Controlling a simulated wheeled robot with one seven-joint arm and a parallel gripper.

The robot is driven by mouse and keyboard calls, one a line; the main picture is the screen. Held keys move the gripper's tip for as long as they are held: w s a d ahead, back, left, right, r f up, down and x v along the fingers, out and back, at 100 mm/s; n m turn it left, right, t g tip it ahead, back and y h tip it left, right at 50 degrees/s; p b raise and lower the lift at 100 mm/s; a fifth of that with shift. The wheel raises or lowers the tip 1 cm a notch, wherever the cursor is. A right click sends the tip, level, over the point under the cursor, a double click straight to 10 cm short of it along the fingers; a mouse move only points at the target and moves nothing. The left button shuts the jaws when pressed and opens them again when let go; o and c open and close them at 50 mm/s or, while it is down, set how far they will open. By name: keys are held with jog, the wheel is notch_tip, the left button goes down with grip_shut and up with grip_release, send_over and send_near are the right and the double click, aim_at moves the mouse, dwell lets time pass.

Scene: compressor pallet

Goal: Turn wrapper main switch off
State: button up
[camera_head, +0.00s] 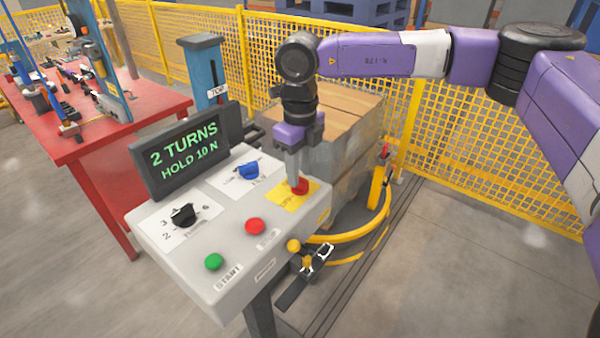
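The wrapper control panel (222,234) is a grey sloped box on a post in the middle of the view. Its red switch (300,187) sits on a yellow plate (283,199) at the panel's upper right. My gripper (296,178) points down from above, with its fingertips at the red switch. The fingers cover part of the switch. I cannot tell whether they are closed on it or only beside it. The switch's exact angle is hard to read.
The panel also has a black knob (183,214), a blue knob (248,171), a green START button (213,261) and a red button (255,226). A display (187,150) reads "2 TURNS HOLD 10 N". Wrapped boxes (345,150) and a yellow fence (480,150) stand behind. Floor at lower right is free.

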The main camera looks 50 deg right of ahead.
jog(key=shift+f, duration=0.85)
grip_shut()
